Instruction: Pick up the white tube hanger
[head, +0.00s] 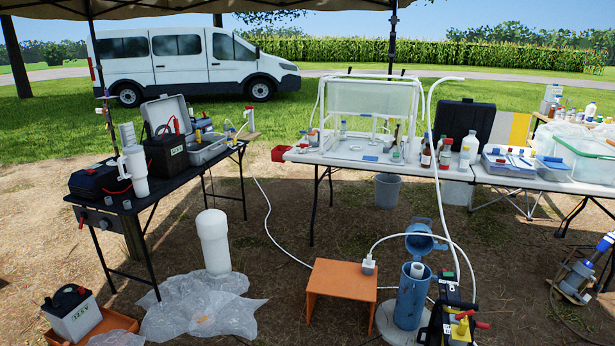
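I cannot tell for certain which thing is the white tube hanger. A white curved tube (431,125) arches up at the right end of the frame on the middle table and runs down past the table's front edge. A thick white cylinder (213,242) stands upright on the ground below and right of the left table. Neither of my grippers shows in the head view.
The dark left table (150,205) carries cases and instruments. The middle table holds a clear-walled frame (372,108) and bottles. An orange stool (342,280), a blue canister (411,295) and plastic sheeting (200,305) are on the ground. Bare dirt lies between the tables.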

